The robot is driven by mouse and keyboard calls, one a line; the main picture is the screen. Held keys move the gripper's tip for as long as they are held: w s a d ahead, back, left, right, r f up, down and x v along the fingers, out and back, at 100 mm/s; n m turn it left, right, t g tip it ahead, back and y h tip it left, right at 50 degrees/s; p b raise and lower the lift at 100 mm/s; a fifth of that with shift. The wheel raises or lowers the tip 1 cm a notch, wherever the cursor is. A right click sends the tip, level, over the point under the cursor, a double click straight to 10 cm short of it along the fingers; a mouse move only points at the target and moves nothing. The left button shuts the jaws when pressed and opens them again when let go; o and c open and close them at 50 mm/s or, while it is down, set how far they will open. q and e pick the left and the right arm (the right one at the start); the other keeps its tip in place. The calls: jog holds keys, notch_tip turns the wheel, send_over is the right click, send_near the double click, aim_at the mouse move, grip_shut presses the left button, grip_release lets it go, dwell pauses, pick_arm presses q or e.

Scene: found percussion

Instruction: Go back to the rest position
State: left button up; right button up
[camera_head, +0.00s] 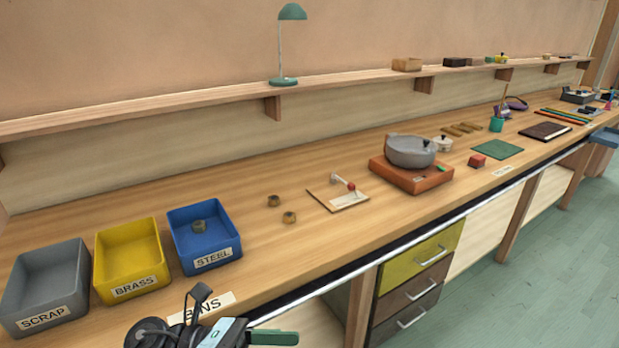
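Part of one of my arms (195,328) shows at the bottom edge, left of centre. I take it for my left arm with its gripper. It has black parts, a dark upright piece and a pale teal part, and it is in front of the bench's front edge near the BINS label. A dark green bar (272,338) sticks out to its right; I cannot tell whether it is held. The fingers are cut off or hidden, so their opening does not show. My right gripper is not in view.

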pick_arm(q)
jog(key=a+f+n+t+y+p, duration=0.1)
jog(key=a+f+n+t+y, duration=0.4)
jog(key=n, duration=0.6)
jog(key=s+a+f+n+t+y, duration=0.1)
jog(key=f+n+t+y, duration=0.15)
jog(key=n+t, duration=0.65)
jog(key=a+f+n+t+y+p, duration=0.1)
jog(key=a+f+n+t+y, duration=0.3)
jog(key=n, duration=0.9)
jog(key=s+a+f+n+g+y, duration=0.2)
jog(key=s+f+n+g, duration=0.2)
jog(key=s+f+n, duration=0.3)
jog(key=s+a+f+n+g+y+p, duration=0.1)
jog(key=s+a+f+n+g+y, duration=0.2)
jog(key=s+f+n, duration=0.4)
jog(key=s+f+g, duration=0.1)
jog(key=s+f, duration=0.2)
jog(key=s, duration=0.3)
jog(key=shift+s+a+f+y, duration=0.15)
jog(key=shift+a+f+y, duration=0.05)
jog(key=shift+f+y, duration=0.15)
pick_arm(e)
jog(key=shift+t, duration=0.6)
jog(key=w+r, duration=0.1)
jog(key=r, duration=0.1)
jog(key=w+r, duration=0.2)
jog(key=shift+w+d+r, duration=0.2)
jog(key=shift+r, duration=0.15)
